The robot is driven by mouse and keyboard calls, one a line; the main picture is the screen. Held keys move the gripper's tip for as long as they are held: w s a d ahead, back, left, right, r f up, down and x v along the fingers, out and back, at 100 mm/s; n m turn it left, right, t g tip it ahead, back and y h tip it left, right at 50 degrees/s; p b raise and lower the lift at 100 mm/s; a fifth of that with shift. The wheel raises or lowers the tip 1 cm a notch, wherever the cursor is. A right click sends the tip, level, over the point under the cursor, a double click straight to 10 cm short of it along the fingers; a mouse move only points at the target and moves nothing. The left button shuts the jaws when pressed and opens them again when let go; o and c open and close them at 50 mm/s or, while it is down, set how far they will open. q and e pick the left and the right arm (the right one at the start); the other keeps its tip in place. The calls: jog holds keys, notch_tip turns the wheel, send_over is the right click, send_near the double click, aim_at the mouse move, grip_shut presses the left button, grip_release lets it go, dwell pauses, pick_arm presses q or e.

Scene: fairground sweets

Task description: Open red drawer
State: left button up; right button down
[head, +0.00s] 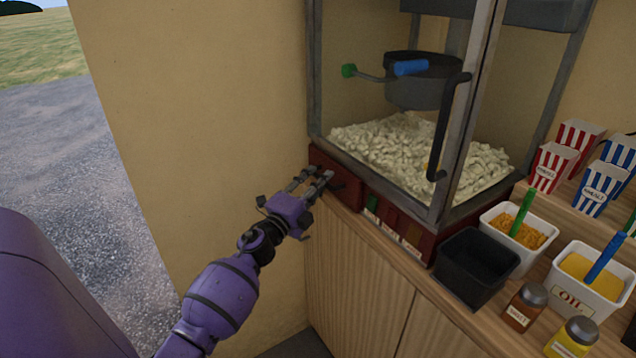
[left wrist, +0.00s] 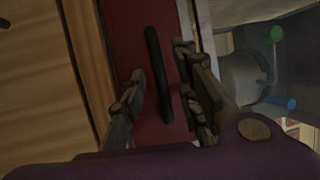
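The red drawer (head: 345,196) is at the left end of the popcorn machine's red base, and its front looks shut in the head view. In the left wrist view the red drawer front (left wrist: 126,50) fills the middle, with a dark bar handle (left wrist: 158,75) on it. My left gripper (head: 311,180) is at the drawer front. In the left wrist view my left gripper (left wrist: 165,85) is open, with one finger on each side of the handle and gaps showing between. Whether a finger touches the drawer front is unclear. My right gripper is not in view.
The popcorn machine (head: 325,80) stands on a wooden counter (head: 350,270). A black bin (head: 475,265), a white tub of orange kernels (head: 545,232), an oil tub (head: 590,290) and shaker jars stand to the right. A beige wall (head: 200,100) is at left.

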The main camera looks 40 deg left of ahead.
pick_arm(q)
jog(key=shift+w, duration=0.1)
grip_shut()
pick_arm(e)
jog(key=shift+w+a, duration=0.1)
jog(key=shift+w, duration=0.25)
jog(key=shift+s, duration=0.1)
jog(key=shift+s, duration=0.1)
pick_arm(q)
jog(key=s+a, duration=0.4)
jog(key=s, duration=0.5)
jog(key=s+a+p, duration=0.1)
jog(key=s+a, duration=0.3)
jog(key=s, duration=0.6)
jog(key=shift+s, duration=0.25)
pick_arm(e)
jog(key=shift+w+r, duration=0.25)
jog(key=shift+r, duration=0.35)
pick_arm(q)
grip_release()
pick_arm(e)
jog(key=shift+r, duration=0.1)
